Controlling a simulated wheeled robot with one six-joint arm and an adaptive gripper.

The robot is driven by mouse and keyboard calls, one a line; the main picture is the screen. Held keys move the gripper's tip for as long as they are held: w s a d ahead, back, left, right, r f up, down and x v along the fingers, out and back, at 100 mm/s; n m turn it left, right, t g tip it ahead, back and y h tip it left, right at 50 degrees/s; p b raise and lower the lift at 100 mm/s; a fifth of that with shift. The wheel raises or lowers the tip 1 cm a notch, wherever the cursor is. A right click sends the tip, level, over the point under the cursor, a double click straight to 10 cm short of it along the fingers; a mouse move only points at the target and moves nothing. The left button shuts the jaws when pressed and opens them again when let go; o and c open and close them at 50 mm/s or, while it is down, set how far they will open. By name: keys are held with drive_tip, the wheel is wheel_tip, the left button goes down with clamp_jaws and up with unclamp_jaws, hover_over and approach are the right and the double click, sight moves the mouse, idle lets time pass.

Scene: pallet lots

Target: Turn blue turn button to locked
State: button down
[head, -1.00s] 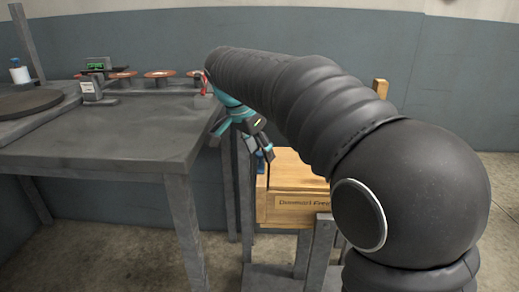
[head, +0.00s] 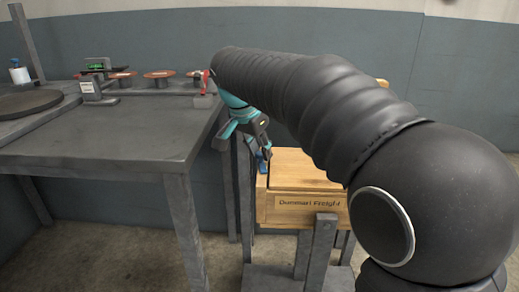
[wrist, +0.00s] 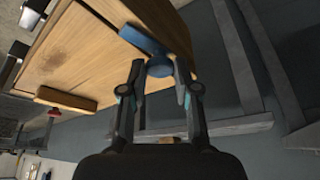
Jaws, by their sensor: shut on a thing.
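The blue turn button (wrist: 145,40) is a blue bar with a round boss, mounted at the edge of a wooden crate (wrist: 85,50) in the wrist view. My gripper (wrist: 160,68) has its two fingers shut on the round blue part. The bar lies slantwise in that view, one end over the wood. In the head view my gripper (head: 262,150) is at the left end of the crate (head: 285,172), and a small blue patch shows at its fingertips. My arm hides part of the crate there. I cannot read any locked mark.
A grey table (head: 120,140) stands left of the crate, close to my gripper. The crate sits on a grey stand (head: 318,250). Open floor shows in front.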

drive_tip(key=n+y, duration=0.1)
drive_tip(key=n, duration=0.2)
drive_tip(key=shift+d+n+t, duration=0.15)
drive_tip(key=shift+n+t, duration=0.25)
drive_tip(key=n+y+p, duration=0.1)
drive_tip(key=n+y, duration=0.1)
drive_tip(key=n, duration=0.2)
drive_tip(key=shift+d, duration=0.15)
drive_tip(key=n, duration=0.2)
drive_tip(key=n+y+p, duration=0.1)
drive_tip(key=n, duration=0.1)
drive_tip(key=shift+d+n+y, duration=0.1)
drive_tip(key=shift+n+y, duration=0.2)
drive_tip(key=shift+n, duration=0.1)
drive_tip(key=shift+n+g+y+p, duration=0.4)
drive_tip(key=shift+n+g+y, duration=0.15)
drive_tip(key=shift+n, duration=0.95)
drive_tip(key=shift+f, duration=0.1)
drive_tip(key=c, duration=0.8)
unclamp_jaws()
drive_tip(key=shift+c, duration=0.2)
